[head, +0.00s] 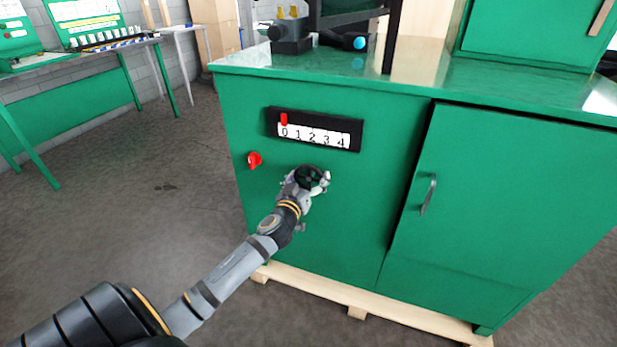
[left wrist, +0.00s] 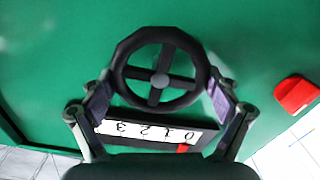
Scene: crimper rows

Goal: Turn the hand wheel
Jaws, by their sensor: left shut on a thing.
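The black hand wheel (head: 311,174) is on the green cabinet's front, below the number scale (head: 313,132). In the left wrist view the spoked wheel (left wrist: 160,80) is seen face on. My left gripper (head: 307,182) is shut on the hand wheel, with one finger at each side of its rim. The scale reads 0 to 4 and its red pointer (head: 284,119) stands at 0. The scale also shows upside down in the left wrist view (left wrist: 150,131), partly behind my gripper. My right gripper is not in view.
A red knob (head: 254,160) sits on the cabinet front (head: 330,235) left of the wheel. A cabinet door with a handle (head: 428,195) is to the right. The cabinet stands on a wooden pallet (head: 365,303). Green workbenches (head: 75,110) stand far left; the floor between is clear.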

